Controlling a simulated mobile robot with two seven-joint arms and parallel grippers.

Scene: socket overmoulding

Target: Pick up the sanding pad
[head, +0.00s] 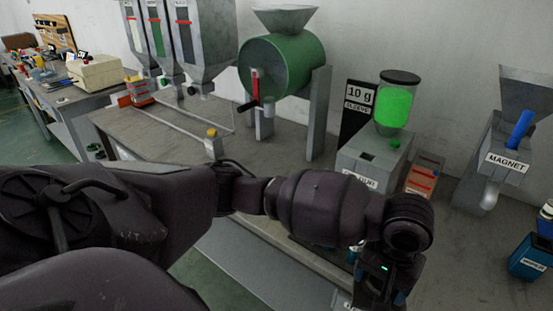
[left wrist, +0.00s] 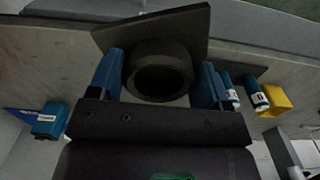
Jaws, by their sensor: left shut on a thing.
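In the left wrist view, a dark flat plate with a round, hollow-topped knob, which I take to be the sanding pad (left wrist: 190,35), lies between the blue fingers of my left gripper (left wrist: 160,82). The fingers are on either side of the knob and shut on it. The plate is beyond the knob; I cannot tell whether it touches the table. In the head view my left gripper (head: 386,280) points down at the lower right, over the front of the bench, and the pad is hidden there. My right gripper is not in view.
A dispenser with green contents (head: 395,108), an orange-brown block (head: 425,175) and a magnet hopper (head: 507,150) stand behind the gripper. A blue box (head: 531,257) is at the right edge. In the left wrist view, small cylinders (left wrist: 257,95) and a yellow block (left wrist: 278,100) are at right.

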